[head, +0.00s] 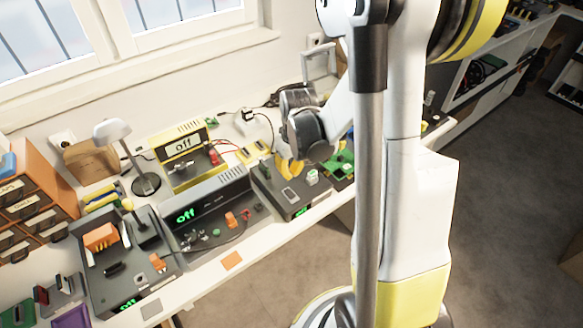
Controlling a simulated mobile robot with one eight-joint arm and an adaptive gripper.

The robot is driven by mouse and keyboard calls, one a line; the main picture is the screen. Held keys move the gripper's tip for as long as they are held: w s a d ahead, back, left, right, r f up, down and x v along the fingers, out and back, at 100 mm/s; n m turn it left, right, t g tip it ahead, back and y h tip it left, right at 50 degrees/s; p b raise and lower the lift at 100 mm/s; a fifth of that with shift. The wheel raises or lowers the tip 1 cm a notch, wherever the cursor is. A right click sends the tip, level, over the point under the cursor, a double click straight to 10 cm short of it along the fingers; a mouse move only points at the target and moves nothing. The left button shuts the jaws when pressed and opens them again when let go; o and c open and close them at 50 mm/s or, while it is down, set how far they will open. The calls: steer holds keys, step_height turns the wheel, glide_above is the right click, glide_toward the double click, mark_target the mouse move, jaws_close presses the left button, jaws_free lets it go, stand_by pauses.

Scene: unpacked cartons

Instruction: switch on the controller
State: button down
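Several devices with "off" displays stand on the white workbench, and I cannot tell which is the controller. A yellow device (183,150) with a pale display is at the back. A wide dark grey unit (213,213) with a green display is in the middle. A smaller dark box (290,190) with a light rectangular part on top and a green "off" is to its right. Another dark unit (118,262) is at front left.
A lamp (143,180) and cardboard box (90,162) stand at the back left. An orange drawer unit (35,205) is at far left. Green boards (342,163) lie right of the smaller box. Cables run along the wall.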

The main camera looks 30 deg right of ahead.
mark_target(289, 189)
steer(key=f, duration=0.2)
steer(key=f+b, duration=0.1)
steer(key=f, duration=0.1)
steer(key=f+b, duration=0.1)
steer(key=f, duration=0.2)
steer(key=shift+w, duration=0.4)
steer(key=shift+r, duration=0.1)
steer(key=shift+w+f+g+b, duration=0.15)
steer(key=shift+f+g+b, duration=0.45)
steer(key=shift+b, duration=0.2)
steer(key=shift+r, duration=0.15)
steer(key=shift+r+p, duration=0.6)
steer(key=shift+r, duration=0.15)
